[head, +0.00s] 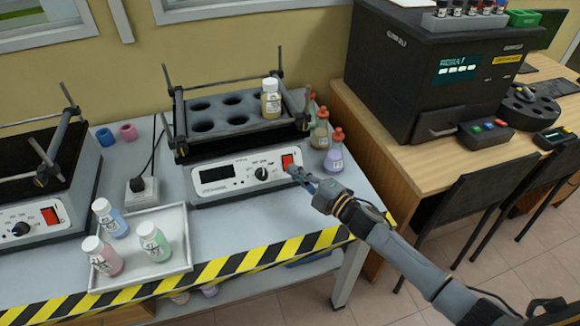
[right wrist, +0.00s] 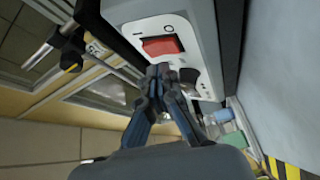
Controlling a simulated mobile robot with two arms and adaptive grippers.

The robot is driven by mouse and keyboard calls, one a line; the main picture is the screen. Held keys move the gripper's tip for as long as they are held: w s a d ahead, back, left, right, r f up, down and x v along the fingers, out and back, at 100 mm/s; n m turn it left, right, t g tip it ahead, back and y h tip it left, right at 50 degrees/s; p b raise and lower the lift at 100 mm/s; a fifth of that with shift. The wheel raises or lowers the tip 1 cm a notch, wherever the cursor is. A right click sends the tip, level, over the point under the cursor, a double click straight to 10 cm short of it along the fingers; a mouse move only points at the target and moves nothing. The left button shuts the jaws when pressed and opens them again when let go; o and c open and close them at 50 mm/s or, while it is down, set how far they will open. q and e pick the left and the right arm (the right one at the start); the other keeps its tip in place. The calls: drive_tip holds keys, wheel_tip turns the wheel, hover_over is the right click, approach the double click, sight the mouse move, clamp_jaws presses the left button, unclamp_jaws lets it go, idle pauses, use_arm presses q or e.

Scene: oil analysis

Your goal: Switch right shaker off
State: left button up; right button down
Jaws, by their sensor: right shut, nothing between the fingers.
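The right shaker (head: 235,178) stands on the bench, its white front panel facing me. Its red rocker switch (head: 287,161) is at the right end of the panel, and its small display (head: 216,174) is dark. In the right wrist view the red switch (right wrist: 162,46) lies just beyond my fingertips, between the I and O marks. My right gripper (head: 296,172) is shut and empty, its tips close to the panel beside the switch. I cannot tell whether the tips (right wrist: 160,72) touch the panel. The left gripper is not in view.
A rack on the shaker holds one bottle (head: 271,99). Several bottles (head: 333,152) stand right of the shaker. A white tray (head: 178,270) with 3 bottles lies at front left. The left shaker (head: 30,205) stands further left. Striped tape (head: 230,262) marks the bench edge.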

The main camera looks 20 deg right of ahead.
drive_tip(key=s+r+p, duration=0.1)
drive_tip(key=s+p, duration=0.1)
drive_tip(key=s+r+p, duration=0.2)
drive_tip(key=shift+s+d, duration=0.1)
idle(0.3)
drive_tip(key=shift+f, duration=0.1)
idle(0.3)
